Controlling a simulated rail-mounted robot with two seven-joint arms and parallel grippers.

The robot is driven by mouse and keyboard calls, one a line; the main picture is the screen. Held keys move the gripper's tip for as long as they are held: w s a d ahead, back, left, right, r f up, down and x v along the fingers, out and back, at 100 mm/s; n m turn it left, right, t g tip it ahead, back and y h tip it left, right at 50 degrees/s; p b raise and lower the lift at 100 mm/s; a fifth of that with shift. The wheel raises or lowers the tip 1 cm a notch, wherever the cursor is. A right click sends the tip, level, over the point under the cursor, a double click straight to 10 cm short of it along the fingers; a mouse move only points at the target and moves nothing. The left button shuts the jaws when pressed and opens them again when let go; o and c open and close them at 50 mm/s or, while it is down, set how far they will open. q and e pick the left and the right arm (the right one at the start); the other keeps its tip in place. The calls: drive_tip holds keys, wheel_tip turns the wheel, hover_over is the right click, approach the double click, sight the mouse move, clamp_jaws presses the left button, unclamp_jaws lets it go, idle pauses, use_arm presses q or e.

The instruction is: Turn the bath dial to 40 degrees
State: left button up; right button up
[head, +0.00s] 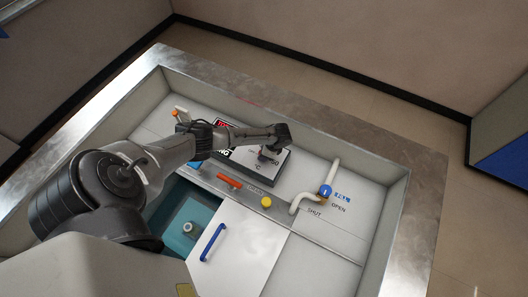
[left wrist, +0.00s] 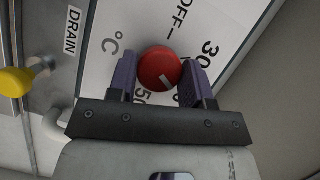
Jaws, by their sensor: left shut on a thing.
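The bath dial (left wrist: 159,69) is a round red knob with a short white mark, on a white panel (left wrist: 112,22) with OFF, 30, 50 and °C printed around it. My left gripper (left wrist: 160,80) is shut on the dial, with one purple finger pad on each side. The white mark points down and to the right in the left wrist view, between 50 and 30. The print there is hidden by the gripper. In the head view my left gripper (head: 270,152) is over the panel and hides the dial. My right gripper is not in view.
An orange handle (head: 229,182) and a yellow knob (head: 266,201) are in front of the panel. A white pipe with a blue valve (head: 325,190) stands to the right. A white lid with a blue handle (head: 213,242) lies beside the teal bath (head: 170,222).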

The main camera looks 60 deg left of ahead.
use_arm(q)
drive_tip(key=o, duration=0.9)
drive_tip(key=v, duration=1.4)
drive_tip(key=shift+f, duration=0.1)
